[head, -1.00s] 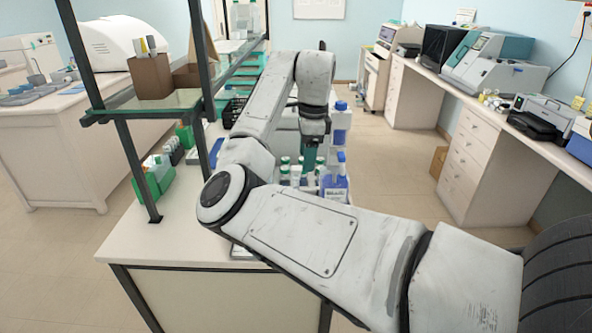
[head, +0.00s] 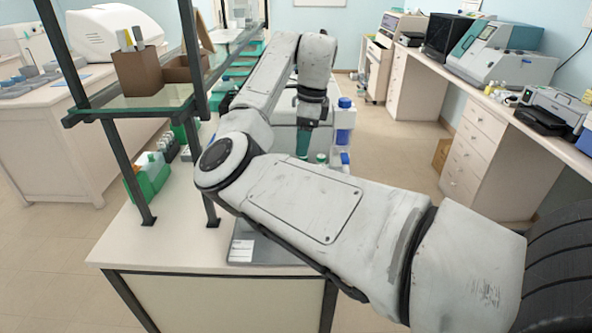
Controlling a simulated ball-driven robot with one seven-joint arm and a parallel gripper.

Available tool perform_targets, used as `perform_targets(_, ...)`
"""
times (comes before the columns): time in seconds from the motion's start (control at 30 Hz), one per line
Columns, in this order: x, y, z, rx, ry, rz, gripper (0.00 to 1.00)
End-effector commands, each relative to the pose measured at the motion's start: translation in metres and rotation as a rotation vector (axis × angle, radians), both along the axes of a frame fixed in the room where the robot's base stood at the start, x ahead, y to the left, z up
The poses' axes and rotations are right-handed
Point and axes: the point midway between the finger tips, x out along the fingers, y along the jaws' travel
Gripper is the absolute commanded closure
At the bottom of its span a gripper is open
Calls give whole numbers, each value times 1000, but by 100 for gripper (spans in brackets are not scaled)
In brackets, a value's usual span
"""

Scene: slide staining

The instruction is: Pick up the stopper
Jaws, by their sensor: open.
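I cannot make out the stopper in the head view; my own arm covers much of the bench. My gripper (head: 303,150) points down over the bench behind my forearm. Its teal lower end shows, but its fingertips and whatever is below them are hidden or too small to tell. I see nothing held in it. A green-capped bottle (head: 321,158) shows just to its right, mostly hidden by my arm.
A blue-capped bottle (head: 344,120) stands to the right of my gripper. A dark-framed glass shelf (head: 140,104) rises left of my arm, with a brown box (head: 138,72) on it. A green rack (head: 150,176) stands below. The bench's (head: 175,232) front left is clear.

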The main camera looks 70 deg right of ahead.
Motion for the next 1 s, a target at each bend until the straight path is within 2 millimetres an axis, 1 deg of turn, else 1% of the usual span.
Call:
perform_targets(0.13, 3, 2, -19, 0, 1, 2, 38)
perform_targets(0.37, 6, 2, -33, 1, 0, 2, 38)
perform_targets(0.63, 13, 4, -70, 1, 2, 1, 38)
perform_targets(0.8, 14, 4, -78, -1, -1, 0, 38)
perform_targets(0.97, 14, 4, -78, -1, -1, 0, 38)
perform_targets(1.0, 14, 4, -78, -1, 0, 1, 41)
